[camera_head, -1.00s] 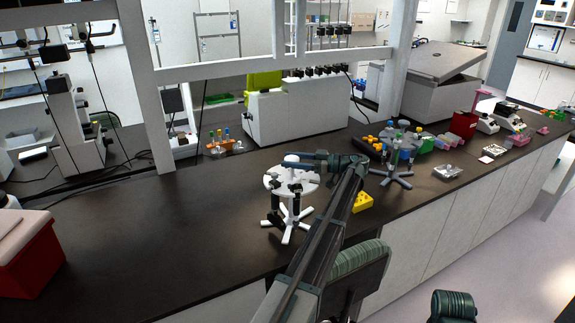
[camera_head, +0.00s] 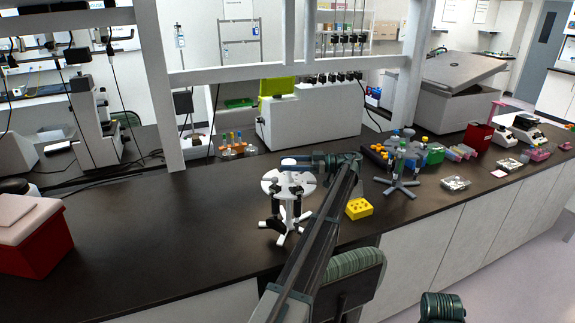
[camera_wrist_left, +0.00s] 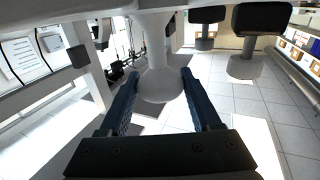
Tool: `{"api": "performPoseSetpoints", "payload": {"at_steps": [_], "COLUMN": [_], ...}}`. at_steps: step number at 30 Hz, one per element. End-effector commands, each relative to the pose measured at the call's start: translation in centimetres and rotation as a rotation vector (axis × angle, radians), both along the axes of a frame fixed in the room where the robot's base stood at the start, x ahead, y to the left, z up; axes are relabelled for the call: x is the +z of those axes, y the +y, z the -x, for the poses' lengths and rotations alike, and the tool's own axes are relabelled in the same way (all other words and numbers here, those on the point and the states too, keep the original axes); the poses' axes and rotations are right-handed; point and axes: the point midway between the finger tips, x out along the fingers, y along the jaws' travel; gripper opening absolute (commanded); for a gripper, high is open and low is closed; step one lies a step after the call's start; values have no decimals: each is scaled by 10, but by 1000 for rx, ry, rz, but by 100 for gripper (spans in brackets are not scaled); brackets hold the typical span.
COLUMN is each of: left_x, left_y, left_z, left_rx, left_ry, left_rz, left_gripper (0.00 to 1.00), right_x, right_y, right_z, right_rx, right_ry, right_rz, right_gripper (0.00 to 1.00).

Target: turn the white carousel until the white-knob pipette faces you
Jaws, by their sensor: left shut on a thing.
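The white carousel (camera_head: 270,185) stands upright on splayed white legs near the middle of the dark bench. It has a round white top plate, with dark pipettes hanging around its near side. I cannot tell which pipette has the white knob. My left gripper (camera_head: 297,162) reaches in over the plate and is shut on the white top of the carousel's post. In the left wrist view, my gripper's two dark fingers (camera_wrist_left: 158,84) sit on either side of this rounded white top (camera_wrist_left: 160,60). My right gripper is not in view.
A dark grey pipette stand (camera_head: 402,185) and a yellow block (camera_head: 359,208) stand to the right of the carousel. A red box (camera_head: 35,240) stands at the left. A white machine (camera_head: 310,120) is behind. The bench left of the carousel is clear.

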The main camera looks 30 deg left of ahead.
Motion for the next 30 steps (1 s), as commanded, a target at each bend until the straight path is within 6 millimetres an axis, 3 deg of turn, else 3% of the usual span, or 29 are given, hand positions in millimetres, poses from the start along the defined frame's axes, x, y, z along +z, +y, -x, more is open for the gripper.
{"api": "performPoseSetpoints", "payload": {"at_steps": [11,12,16,30], "left_x": [0,0,0,0], "left_y": [-1,-1,-1,0], "left_z": [-1,-1,-1,-2], "left_rx": [0,0,1,1], "left_ry": [0,0,0,0], "left_rz": [0,0,0,0], "left_gripper": [0,68,91,94], "right_x": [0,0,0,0], "right_y": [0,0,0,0], "right_z": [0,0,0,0], "right_rx": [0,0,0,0], "right_ry": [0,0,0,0], "right_rz": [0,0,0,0], "right_gripper": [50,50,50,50]}}
